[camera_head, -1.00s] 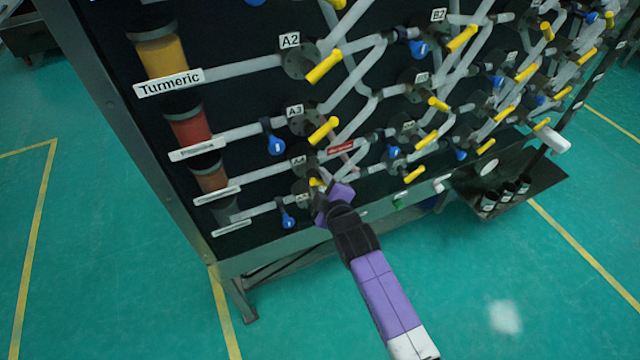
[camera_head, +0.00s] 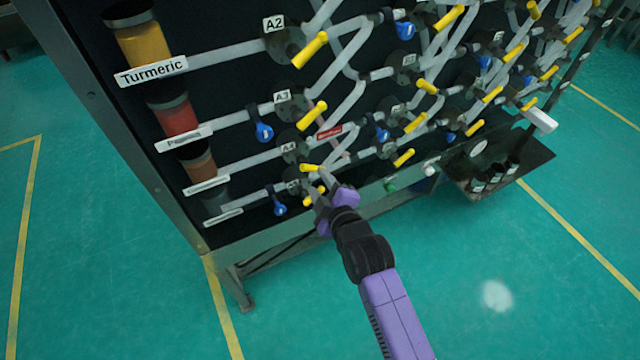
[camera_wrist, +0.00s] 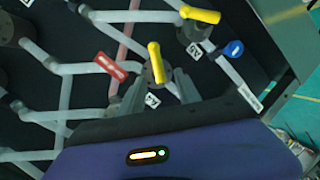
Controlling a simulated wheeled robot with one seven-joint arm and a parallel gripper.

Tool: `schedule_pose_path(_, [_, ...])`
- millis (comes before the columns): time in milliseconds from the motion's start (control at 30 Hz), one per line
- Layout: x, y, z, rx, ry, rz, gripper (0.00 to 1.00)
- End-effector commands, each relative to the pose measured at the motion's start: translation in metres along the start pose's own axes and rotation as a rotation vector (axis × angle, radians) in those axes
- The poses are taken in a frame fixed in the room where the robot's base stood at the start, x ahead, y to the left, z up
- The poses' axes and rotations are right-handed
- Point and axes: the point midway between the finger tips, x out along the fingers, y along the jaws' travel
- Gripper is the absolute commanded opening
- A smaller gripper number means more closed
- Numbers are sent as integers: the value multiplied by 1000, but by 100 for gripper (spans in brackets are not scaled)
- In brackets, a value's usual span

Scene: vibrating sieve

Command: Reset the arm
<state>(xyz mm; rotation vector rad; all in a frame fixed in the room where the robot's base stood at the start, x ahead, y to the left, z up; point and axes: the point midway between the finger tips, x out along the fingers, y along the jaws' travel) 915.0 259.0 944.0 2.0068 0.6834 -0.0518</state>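My gripper (camera_head: 316,186) is at the lower part of the dark pipe panel (camera_head: 215,95), beside the A4 label (camera_head: 289,147). Its two fingers stand apart, with dark tips and purple bases. A yellow valve handle (camera_head: 311,168) is close to the fingertips, and a second yellow handle (camera_head: 314,191) shows partly behind them. In the wrist view, a yellow handle (camera_wrist: 156,62) lies ahead of and between the fingertips (camera_wrist: 158,88). The fingers do not look closed on it. Whether they touch it is unclear.
Pale pipes with yellow and blue handles (camera_head: 264,132) cover the panel. Spice jars, including turmeric (camera_head: 144,45), line its left side. A dark shelf (camera_head: 535,160) with small containers juts out at right. The green floor (camera_head: 480,250) in front is open.

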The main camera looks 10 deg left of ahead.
Motion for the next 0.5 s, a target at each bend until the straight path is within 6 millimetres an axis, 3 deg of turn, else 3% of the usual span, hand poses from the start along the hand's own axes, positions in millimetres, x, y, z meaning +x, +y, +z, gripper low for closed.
schedule_pose_path(500, [0, 2, -1, 53, 6, 10, 40])
